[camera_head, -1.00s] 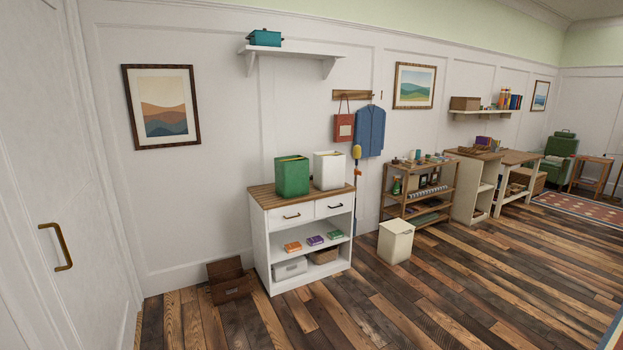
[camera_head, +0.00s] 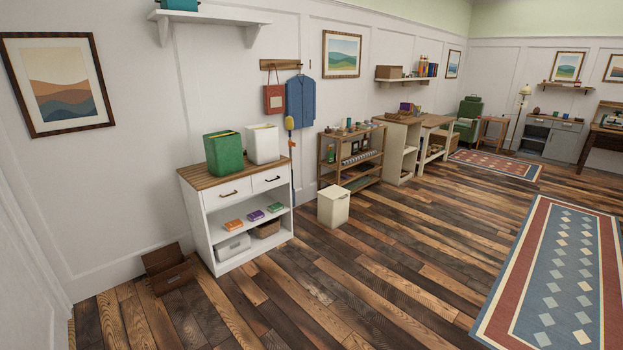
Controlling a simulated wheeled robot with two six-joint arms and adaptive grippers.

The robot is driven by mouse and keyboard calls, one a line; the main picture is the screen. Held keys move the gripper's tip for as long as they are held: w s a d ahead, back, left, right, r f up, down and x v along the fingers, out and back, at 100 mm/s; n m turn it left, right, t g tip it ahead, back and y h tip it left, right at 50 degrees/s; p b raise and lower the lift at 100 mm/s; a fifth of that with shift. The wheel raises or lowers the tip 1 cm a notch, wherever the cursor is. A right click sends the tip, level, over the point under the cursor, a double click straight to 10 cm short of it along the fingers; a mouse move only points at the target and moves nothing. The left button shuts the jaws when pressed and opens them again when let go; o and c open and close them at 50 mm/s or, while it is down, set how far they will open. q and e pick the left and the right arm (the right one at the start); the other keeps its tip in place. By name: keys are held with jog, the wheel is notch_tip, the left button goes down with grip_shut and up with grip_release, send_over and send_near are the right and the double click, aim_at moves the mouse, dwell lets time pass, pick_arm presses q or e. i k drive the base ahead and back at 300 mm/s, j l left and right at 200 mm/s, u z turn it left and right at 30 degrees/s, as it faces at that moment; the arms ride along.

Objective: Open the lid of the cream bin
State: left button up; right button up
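The cream bin (camera_head: 333,207) stands upright on the plank floor, right of the white cabinet and in front of the wooden shelf rack. It is a small box shape with a pale flat top that looks shut. It is some way off from me. Neither of my grippers shows in the head view.
A white cabinet (camera_head: 203,206) with a wooden top carries a green bin (camera_head: 224,154) and a white bin (camera_head: 262,144). A brown open box (camera_head: 168,268) lies on the floor at left. A blue and red rug (camera_head: 553,273) lies at right. The plank floor before the cream bin is clear.

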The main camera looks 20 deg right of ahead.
aim_at(334, 193)
jog(key=i+l+z, duration=0.35)
jog(key=i, duration=1)
jog(key=i+l+z, duration=0.1)
jog(key=i+z, duration=0.25)
jog(key=i, duration=1.05)
